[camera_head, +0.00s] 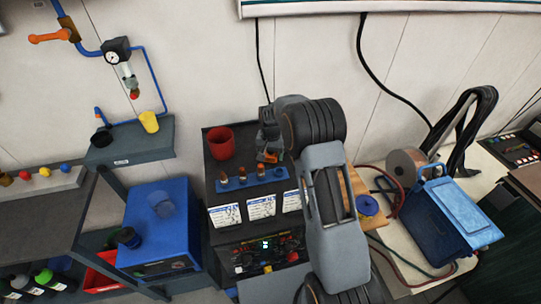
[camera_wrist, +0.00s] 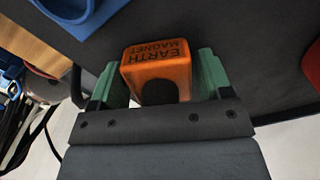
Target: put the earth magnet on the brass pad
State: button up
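The earth magnet (camera_wrist: 157,68) is an orange block with dark lettering and a dark round spot on its near face. In the wrist view it sits between the green finger pads of my gripper (camera_wrist: 160,80), which lie close against both sides. In the head view my gripper (camera_head: 269,150) is over the dark top of the welding unit, right of the red cup, with a small orange patch of the magnet (camera_head: 268,158) showing. Whether the magnet touches the surface below is unclear. I cannot pick out the brass pad in either view; my arm covers part of the bench.
A red cup (camera_head: 220,143) and a blue rack (camera_head: 252,182) with several small pieces stand close to my gripper.

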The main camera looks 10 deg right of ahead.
jog(key=c, duration=1.1)
jog(key=shift+c, duration=0.7)
jog(key=shift+r, duration=0.15)
